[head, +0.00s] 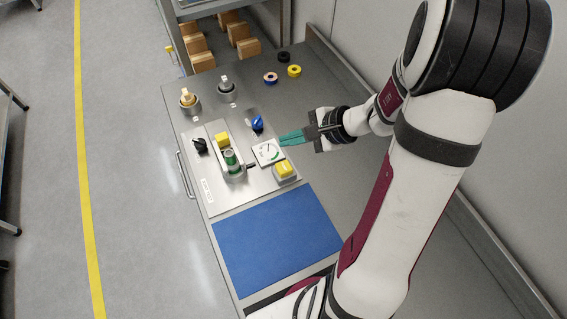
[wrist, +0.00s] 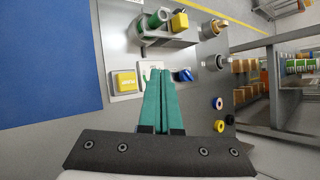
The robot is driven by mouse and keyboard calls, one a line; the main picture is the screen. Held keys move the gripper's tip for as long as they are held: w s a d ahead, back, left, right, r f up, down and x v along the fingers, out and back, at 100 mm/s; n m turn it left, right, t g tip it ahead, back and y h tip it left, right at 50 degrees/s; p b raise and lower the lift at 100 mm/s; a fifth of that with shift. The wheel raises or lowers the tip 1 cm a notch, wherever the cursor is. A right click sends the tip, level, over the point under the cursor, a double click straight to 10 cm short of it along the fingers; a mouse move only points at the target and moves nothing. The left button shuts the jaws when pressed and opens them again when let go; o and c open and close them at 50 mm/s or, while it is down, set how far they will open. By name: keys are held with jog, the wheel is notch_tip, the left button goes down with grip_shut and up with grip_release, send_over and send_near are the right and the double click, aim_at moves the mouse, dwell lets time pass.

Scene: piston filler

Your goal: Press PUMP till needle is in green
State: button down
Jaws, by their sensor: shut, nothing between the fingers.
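A square yellow button (head: 284,168) with small lettering that I cannot read surely sits at the panel's right front corner. It also shows in the wrist view (wrist: 124,82). A white gauge (head: 267,152) with a green arc lies just behind it; its needle is too small to read. In the wrist view the gauge (wrist: 150,67) is partly hidden by my fingers. My gripper (head: 283,139) has teal fingers, shut and empty. It reaches in from the right, with its tips near the gauge and behind the yellow button, apart from the button.
A green cylinder (head: 231,158), a yellow block (head: 222,139), a black knob (head: 200,145) and a blue knob (head: 257,123) crowd the panel. Metal fittings (head: 226,90) stand behind. Tape rolls (head: 294,71) lie at the back. A blue mat (head: 275,240) in front is clear.

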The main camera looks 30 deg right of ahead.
send_near(282, 165)
jog(key=w+a+f, duration=0.1)
jog(key=w, duration=0.1)
jog(key=w+a+f, duration=0.1)
jog(key=w+a, duration=0.1)
jog(key=shift+a+f, duration=0.25)
jog(key=shift+f, duration=0.1)
dwell(1.6)
jog(key=shift+f, duration=0.4)
jog(key=shift+f, duration=0.8)
dwell(0.6)
dwell(0.3)
jog(key=shift+r, duration=1.25)
jog(key=shift+r, duration=0.1)
jog(key=shift+r, duration=2.4)
